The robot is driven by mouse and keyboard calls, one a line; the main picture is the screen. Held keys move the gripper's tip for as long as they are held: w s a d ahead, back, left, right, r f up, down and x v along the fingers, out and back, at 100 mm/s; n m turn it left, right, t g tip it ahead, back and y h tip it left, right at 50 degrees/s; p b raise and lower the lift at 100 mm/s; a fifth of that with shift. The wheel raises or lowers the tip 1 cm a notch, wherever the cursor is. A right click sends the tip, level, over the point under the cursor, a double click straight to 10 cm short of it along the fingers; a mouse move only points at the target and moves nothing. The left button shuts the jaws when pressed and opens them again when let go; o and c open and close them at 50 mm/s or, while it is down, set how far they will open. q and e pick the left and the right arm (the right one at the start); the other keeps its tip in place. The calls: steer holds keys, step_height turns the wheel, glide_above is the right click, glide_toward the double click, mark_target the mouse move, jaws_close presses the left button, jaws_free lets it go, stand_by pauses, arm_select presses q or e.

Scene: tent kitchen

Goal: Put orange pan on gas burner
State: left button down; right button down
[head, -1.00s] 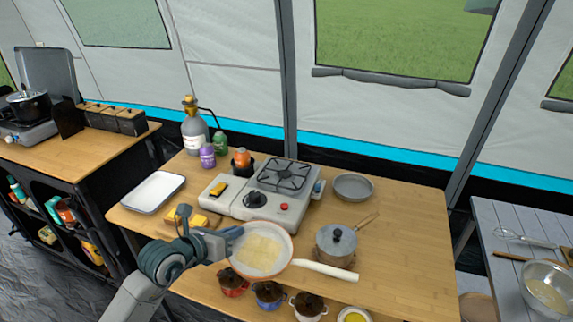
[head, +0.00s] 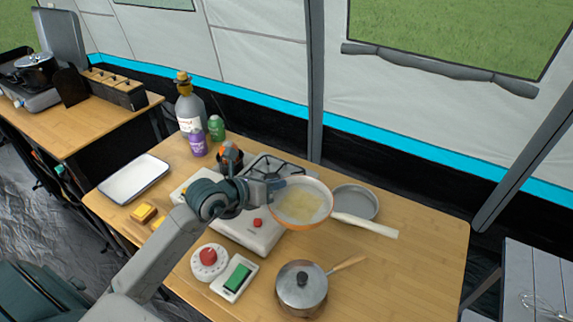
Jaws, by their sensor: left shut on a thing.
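The orange pan (head: 302,212) has a cream-coloured inside, a yellowish patch on its bottom and a white handle pointing right. My left gripper (head: 275,187) is shut on the left side of its rim. The pan looks held up, overlapping the right side of the gas burner (head: 258,241) in the head view. The black grate (head: 273,164) of the burner shows just behind my gripper, partly hidden by my arm and the pan. I cannot tell the pan's exact height above the stove. My right gripper is out of view.
A lidded saucepan (head: 301,286) stands at the front. The table's right side is clear.

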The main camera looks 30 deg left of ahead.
arm_select(q)
steer(key=a, duration=0.1)
steer(key=w+a+p, duration=0.1)
steer(key=a, duration=0.1)
steer(key=w+a, duration=0.1)
steer(key=shift+a+r, duration=0.15)
steer(key=shift+a, duration=0.25)
steer(key=p, duration=0.2)
glide_above(246, 172)
steer(key=shift+d+f, duration=0.25)
steer(key=shift+f, duration=0.4)
steer(key=shift+w+a+f, duration=0.1)
steer(key=shift+a+f, duration=0.1)
steer(key=shift+a, duration=0.05)
steer(key=shift+f, duration=1.6)
steer(key=c, duration=1.6)
jaws_free()
steer(key=shift+o, duration=0.2)
steer(key=shift+s, duration=0.2)
